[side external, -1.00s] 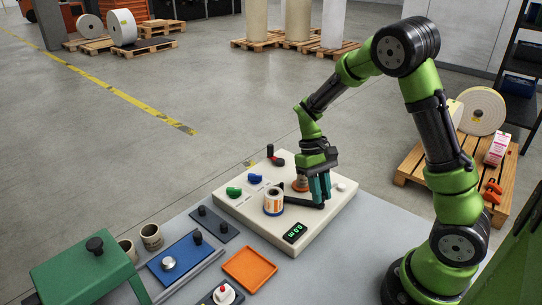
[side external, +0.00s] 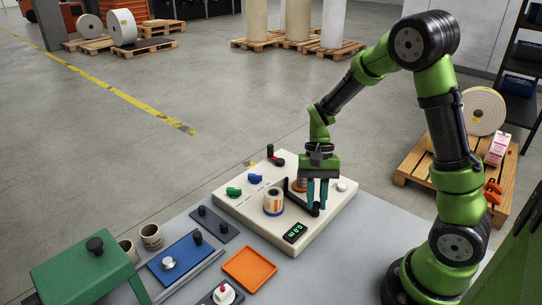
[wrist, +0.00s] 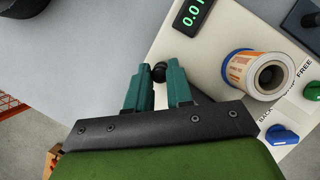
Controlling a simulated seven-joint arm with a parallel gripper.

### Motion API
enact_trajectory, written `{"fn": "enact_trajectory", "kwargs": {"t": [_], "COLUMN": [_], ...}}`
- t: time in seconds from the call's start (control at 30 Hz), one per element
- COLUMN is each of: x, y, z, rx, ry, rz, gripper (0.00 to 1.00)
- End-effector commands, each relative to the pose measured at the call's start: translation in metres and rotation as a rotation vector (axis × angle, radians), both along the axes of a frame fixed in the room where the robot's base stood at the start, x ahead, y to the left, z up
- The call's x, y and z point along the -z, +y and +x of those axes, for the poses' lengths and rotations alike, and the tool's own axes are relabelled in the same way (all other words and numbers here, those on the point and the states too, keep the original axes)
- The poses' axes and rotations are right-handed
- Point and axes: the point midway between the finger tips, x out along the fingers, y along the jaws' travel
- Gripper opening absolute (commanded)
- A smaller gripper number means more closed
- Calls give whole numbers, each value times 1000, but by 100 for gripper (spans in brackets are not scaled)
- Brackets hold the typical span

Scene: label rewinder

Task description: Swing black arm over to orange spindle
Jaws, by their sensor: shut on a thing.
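The black arm (side external: 291,194) lies low over the cream panel beside the label roll, and a round black knob (wrist: 158,72) shows between my fingertips in the wrist view. My gripper (side external: 317,207) points down and is shut on this knob; it also shows in the wrist view (wrist: 159,66). The orange spindle (side external: 299,185) stands just behind and left of my fingers, partly hidden by them. The arm's near part is partly hidden by my fingers. I cannot tell whether the arm touches the spindle.
The label roll (side external: 273,202) with a blue base stands close left of the arm. A green digital display (side external: 295,233) is in front. Green (side external: 234,191) and blue (side external: 255,179) knobs are farther left. An orange tray (side external: 249,268) lies on the table.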

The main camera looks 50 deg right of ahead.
Motion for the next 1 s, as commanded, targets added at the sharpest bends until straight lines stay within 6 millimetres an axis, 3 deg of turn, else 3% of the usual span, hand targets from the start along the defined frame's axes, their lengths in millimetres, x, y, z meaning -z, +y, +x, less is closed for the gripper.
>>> {"fn": "enact_trajectory", "kwargs": {"t": [0.43, 1.0], "x": [-1, -1], "y": [15, 18], "z": [3, 5], "rx": [283, 349], "ry": [-1, -2], "rz": [1, 2], "gripper": [0, 0]}}
